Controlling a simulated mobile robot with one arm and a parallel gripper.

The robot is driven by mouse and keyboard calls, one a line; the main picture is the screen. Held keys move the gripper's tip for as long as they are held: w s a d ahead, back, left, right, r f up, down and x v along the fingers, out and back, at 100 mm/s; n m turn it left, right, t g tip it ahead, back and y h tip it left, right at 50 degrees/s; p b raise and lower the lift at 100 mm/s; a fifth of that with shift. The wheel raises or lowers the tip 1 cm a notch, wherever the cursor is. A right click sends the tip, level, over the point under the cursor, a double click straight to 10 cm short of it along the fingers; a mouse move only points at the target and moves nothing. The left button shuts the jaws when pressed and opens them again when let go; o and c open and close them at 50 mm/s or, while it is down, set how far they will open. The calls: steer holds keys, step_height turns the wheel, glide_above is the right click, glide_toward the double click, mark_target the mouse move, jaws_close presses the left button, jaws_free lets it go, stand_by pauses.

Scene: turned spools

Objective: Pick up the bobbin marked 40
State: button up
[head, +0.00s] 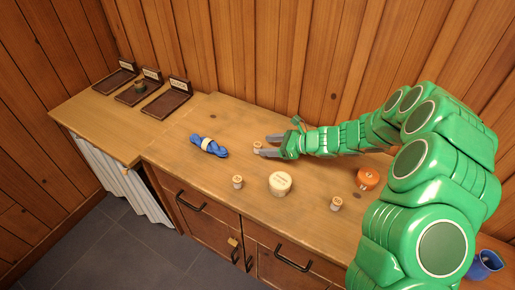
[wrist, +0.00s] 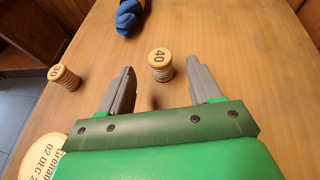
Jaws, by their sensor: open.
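The bobbin marked 40 (wrist: 161,63) is a small pale wooden spool with a ribbed side, standing upright on the wooden counter. In the wrist view its number faces up, and it stands at the mouth of my open gripper (wrist: 161,76), roughly between the two grey fingertips, with gaps on both sides. In the head view this bobbin (head: 257,146) shows at the fingertips of my gripper (head: 265,146), partly hidden by them. I cannot tell how high the fingers are above the counter. Another bobbin, marked 30 (wrist: 64,76), stands apart to the left; it also shows in the head view (head: 237,182).
A blue yarn hank (head: 208,147) lies left of my gripper. A wide cream round piece (head: 280,185), another small bobbin (head: 335,204) and an orange round piece (head: 367,178) stand on the counter. Dark labelled trays (head: 167,104) stand at the far left. A blue mug (head: 484,265) is lower right.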

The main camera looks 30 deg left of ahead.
mark_target(260, 145)
steer(key=shift+x, duration=2.55)
steer(key=shift+r, duration=0.1)
steer(key=c, duration=1)
